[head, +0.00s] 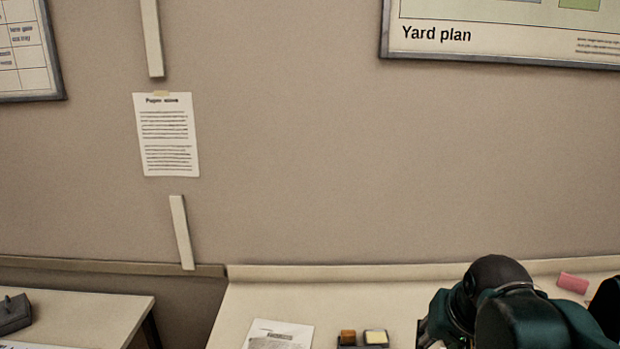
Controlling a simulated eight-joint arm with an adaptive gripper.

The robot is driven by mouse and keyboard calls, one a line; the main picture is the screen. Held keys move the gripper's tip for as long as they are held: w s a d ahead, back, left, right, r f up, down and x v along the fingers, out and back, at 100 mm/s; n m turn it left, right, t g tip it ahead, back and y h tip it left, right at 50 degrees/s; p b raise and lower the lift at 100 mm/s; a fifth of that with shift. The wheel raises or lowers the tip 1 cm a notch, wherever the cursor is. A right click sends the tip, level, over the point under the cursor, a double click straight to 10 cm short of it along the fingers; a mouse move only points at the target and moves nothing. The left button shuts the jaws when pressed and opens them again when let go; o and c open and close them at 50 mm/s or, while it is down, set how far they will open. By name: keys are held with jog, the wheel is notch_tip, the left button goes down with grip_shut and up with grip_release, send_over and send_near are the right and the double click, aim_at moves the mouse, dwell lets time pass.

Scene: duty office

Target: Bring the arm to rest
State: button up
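My arm, dark green and black, shows at the bottom right of the head view, low over the right-hand desk (260,296). My gripper is not clearly visible. A small grey edge shows at the arm's left side near the bottom of the picture, but I cannot tell what it belongs to. The arm hides part of the desk behind it.
On the desk lie a printed sheet (278,335), a small dark holder with a brown and a cream block (375,337), and a pink block (572,283). A second desk (90,312) with a dark grey device (14,314) stands left, across a gap. A wall (300,160) rises behind.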

jog(key=s+a+f+n+t, duration=0.1)
jog(key=s+a+n+t, duration=0.1)
jog(key=s+a, duration=0.3)
jog(key=shift+f+n+y+b, duration=0.2)
jog(key=shift+n+y+b, duration=0.1)
jog(key=shift+n, duration=0.4)
jog(key=shift+c, duration=0.6)
dwell(1.5)
